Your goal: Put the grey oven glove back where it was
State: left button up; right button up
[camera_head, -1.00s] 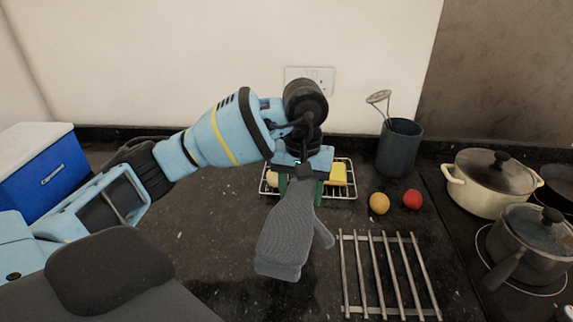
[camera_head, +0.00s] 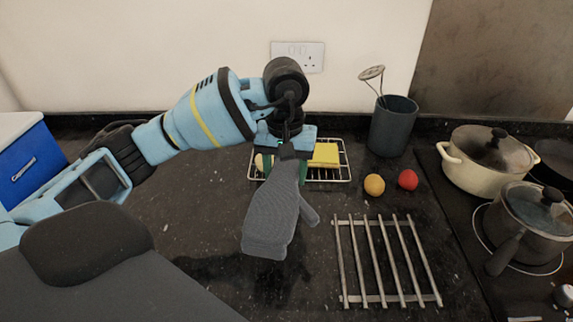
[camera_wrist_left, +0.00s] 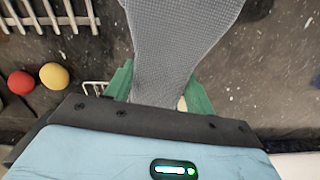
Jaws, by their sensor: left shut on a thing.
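The grey oven glove (camera_head: 272,212) hangs from my left gripper (camera_head: 288,160), above the dark worktop, with its thumb to the right. The gripper is shut on the glove's upper end. In the left wrist view the glove (camera_wrist_left: 180,45) runs away from between the green fingers (camera_wrist_left: 160,95). A shadow shows on the worktop below and left of the glove. My right gripper is not in view.
A metal trivet (camera_head: 388,299), an orange ball (camera_head: 374,185), a red ball (camera_head: 408,180), a utensil pot (camera_head: 392,128) and pans (camera_head: 483,172) are to the right. The worktop left of the glove is clear.

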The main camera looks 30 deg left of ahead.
pick_arm(q)
notch_tip(320, 180, down, 6)
jog(key=shift+f+b, duration=0.25)
jog(key=shift+b, duration=0.9)
jog(key=shift+f+b, duration=0.3)
jog(key=shift+f, duration=0.3)
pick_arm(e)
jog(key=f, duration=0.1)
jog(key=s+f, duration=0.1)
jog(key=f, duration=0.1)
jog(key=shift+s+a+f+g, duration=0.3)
pick_arm(q)
jog(key=o, duration=1.2)
jog(key=shift+c, duration=0.2)
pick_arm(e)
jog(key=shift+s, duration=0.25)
pick_arm(q)
jog(key=shift+o, duration=0.2)
jog(key=o, duration=0.4)
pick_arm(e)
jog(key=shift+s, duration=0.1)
pick_arm(q)
jog(key=shift+r, duration=0.15)
